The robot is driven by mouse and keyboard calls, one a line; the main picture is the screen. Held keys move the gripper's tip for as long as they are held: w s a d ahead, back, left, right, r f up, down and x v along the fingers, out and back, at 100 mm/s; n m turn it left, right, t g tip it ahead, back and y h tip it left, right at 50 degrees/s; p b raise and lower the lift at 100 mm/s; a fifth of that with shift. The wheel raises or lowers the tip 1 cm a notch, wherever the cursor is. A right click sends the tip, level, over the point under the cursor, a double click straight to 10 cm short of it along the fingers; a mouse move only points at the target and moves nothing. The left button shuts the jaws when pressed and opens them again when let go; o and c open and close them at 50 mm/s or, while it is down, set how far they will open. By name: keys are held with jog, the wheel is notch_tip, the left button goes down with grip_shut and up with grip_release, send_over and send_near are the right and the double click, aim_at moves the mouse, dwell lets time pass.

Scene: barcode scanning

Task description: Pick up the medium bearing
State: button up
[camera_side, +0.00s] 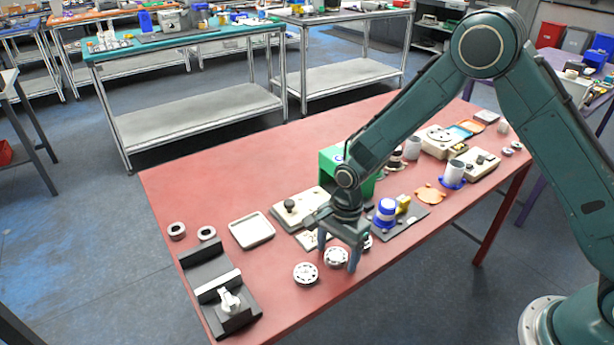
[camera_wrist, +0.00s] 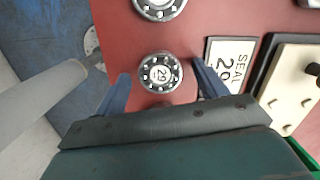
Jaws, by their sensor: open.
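Three round silver bearings lie in a row on the red table. The middle one, the medium bearing by its place in the row (camera_side: 335,258), is between the two blue fingers of my gripper (camera_side: 339,250). In the wrist view this bearing (camera_wrist: 161,73) is centred between the fingertips (camera_wrist: 160,75), with a gap on each side. My gripper is open and empty, pointing down. A larger bearing (camera_side: 306,273) lies on the near left; it also shows at the top of the wrist view (camera_wrist: 160,6). The third bearing (camera_side: 367,241) is partly hidden behind a finger.
A white label plate (camera_wrist: 231,62) lies beside the bearing. A dark fixture (camera_side: 222,290) and an empty cream tray (camera_side: 251,231) are to the left. A green box (camera_side: 328,166) and blue-and-white part (camera_side: 386,212) stand close to my gripper. The table's front edge is near.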

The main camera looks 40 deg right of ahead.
aim_at(337, 255)
dwell(0.4)
jog(key=c, duration=1.1)
jog(key=shift+r, duration=0.15)
jog(key=shift+c, duration=0.2)
notch_tip(337, 255, up, 20)
